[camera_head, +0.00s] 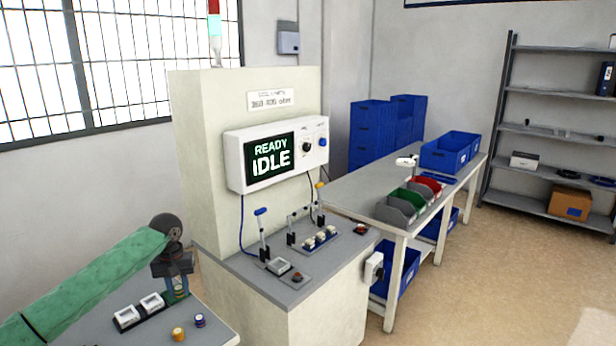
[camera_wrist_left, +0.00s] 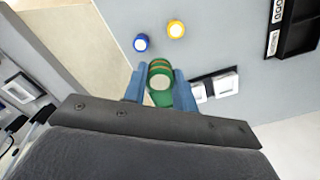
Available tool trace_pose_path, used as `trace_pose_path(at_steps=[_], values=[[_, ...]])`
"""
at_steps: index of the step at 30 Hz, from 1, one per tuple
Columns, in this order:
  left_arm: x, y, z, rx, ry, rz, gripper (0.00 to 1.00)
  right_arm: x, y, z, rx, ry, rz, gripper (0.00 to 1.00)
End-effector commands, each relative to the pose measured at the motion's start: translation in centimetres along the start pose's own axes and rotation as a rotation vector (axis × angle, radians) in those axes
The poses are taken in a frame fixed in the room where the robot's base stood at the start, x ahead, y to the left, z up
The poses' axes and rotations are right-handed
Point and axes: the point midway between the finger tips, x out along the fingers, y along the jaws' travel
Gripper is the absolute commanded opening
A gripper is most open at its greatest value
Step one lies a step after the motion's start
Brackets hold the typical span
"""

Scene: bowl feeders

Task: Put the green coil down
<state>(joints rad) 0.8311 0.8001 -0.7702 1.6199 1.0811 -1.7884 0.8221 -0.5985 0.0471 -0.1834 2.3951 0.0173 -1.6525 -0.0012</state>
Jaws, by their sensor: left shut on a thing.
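My left gripper (camera_head: 178,287) is over the near bench at the lower left of the head view. It is shut on the green coil, whose side shows between the fingers in the head view (camera_head: 181,294). In the left wrist view the green coil (camera_wrist_left: 160,76) sits between the two blue fingertips, with tan bands and a pale end. The fingers partly cover it. I cannot tell whether the coil touches the bench top. My right gripper is not in view.
A yellow coil (camera_head: 178,334) and a blue coil (camera_head: 199,320) stand on the near bench (camera_head: 215,336). Two white square fixtures (camera_head: 152,303) (camera_head: 126,316) sit left of the gripper. The test station (camera_head: 240,170) with an "IDLE" screen stands behind, to the right.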

Motion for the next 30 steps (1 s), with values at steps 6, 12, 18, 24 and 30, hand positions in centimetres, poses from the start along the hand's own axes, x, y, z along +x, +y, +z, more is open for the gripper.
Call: trace_pose_path(at_steps=[6,12,18,24,30], values=[[-1.3,5.4,6.3,0.046,0.0,0.001,0.05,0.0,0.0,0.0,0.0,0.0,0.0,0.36],[-0.1,9.7,14.5,0.16,-0.002,0.001,0.05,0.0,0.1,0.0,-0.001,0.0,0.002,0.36],[2.6,11.8,21.0,0.255,-0.003,-0.001,0.05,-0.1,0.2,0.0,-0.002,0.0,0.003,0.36],[5.2,11.8,22.9,0.261,-0.002,0.0,0.05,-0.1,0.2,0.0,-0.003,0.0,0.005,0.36],[6.0,11.6,23.4,0.261,0.0,-0.001,0.05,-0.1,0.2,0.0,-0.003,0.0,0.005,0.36]])
